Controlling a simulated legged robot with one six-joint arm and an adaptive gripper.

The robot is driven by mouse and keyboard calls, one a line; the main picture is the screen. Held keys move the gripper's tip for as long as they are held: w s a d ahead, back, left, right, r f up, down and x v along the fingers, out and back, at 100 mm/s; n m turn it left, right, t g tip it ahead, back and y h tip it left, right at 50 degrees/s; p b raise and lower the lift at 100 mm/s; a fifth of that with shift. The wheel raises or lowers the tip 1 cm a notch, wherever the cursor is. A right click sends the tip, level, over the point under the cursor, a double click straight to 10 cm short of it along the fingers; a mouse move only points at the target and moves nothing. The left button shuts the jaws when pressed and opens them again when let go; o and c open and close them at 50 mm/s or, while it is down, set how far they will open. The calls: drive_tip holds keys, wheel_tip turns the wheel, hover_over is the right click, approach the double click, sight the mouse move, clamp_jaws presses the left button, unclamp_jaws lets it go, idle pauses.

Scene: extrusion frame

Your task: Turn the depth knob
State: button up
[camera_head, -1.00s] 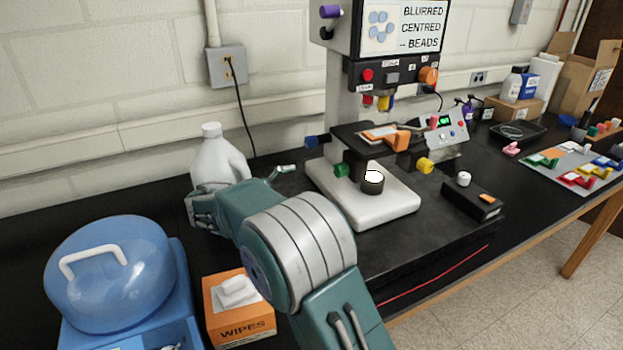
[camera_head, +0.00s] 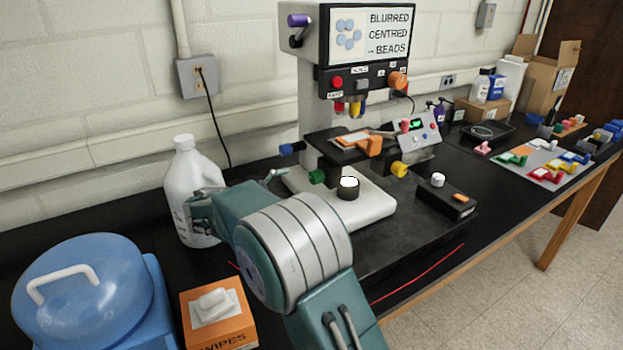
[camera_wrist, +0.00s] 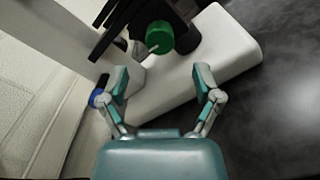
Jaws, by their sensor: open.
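A microscope-like instrument (camera_head: 312,110) with a screen reading "BLURRED CENTRED -- BEADS" stands on the bench. Its knobs include a purple one (camera_head: 299,20), an orange one (camera_head: 397,80), a blue one (camera_head: 291,149), a green one (camera_head: 317,176) and a yellow one (camera_head: 399,170). I cannot read which is the depth knob. In the wrist view my gripper (camera_wrist: 162,80) is open and empty. The green knob (camera_wrist: 160,37) lies ahead between its fingers, apart from them. The blue knob (camera_wrist: 97,97) is beside the left finger. In the head view my arm hides most of the gripper.
A white jug (camera_head: 190,180) stands behind my arm at left. A blue-lidded device (camera_head: 85,290) and an orange wipes box (camera_head: 218,320) are at front left. A black control box (camera_head: 447,200) sits right of the instrument's white base (camera_head: 375,212). Coloured parts lie on a mat further right.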

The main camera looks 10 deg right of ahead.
sight(311, 179)
drive_tip(key=x, duration=0.6)
drive_tip(key=shift+w+d, duration=0.1)
drive_tip(key=shift+d, duration=0.25)
drive_tip(key=shift+c, duration=0.2)
drive_tip(key=c, duration=1.1)
